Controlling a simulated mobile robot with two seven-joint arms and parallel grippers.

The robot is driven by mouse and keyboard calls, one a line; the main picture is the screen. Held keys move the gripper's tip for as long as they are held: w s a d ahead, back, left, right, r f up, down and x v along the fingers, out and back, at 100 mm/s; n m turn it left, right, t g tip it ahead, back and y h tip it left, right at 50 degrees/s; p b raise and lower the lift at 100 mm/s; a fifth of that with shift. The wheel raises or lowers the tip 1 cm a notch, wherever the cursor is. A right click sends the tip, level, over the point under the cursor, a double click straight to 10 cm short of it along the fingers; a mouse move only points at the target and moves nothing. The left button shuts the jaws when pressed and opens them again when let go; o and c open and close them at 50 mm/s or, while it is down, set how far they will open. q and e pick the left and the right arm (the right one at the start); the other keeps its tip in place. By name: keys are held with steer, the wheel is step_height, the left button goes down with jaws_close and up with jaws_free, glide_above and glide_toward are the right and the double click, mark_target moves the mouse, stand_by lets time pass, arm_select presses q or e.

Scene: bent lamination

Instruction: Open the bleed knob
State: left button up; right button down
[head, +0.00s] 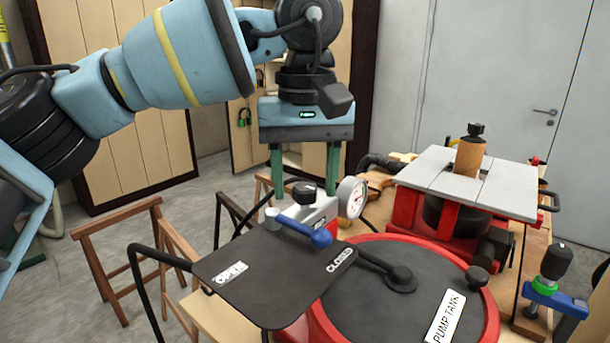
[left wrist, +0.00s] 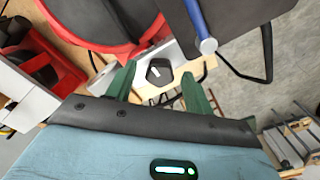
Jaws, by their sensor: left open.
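A small black knob (head: 304,194) sits on a light grey block beside the round gauge; I take it for the bleed knob. In the left wrist view the black knob (left wrist: 160,72) shows a white mark on top. My left gripper (head: 304,184) points down above it, its green fingers open. In the left wrist view the knob appears between the fingertips of the gripper (left wrist: 157,80); I cannot tell whether they touch it. A blue lever (head: 305,233) lies over a dark plate (head: 250,275) with a "CLOSED" label. My right gripper is not seen.
The red-rimmed pump tank (head: 375,290) fills the front, and the white gauge (head: 351,197) stands close right of the knob. A red machine with a grey top (head: 510,190) stands right. Wooden trestles (head: 110,250) and open floor lie left.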

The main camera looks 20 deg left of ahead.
arm_select(q)
steer(key=c, duration=1)
steer(key=shift+o, duration=0.2)
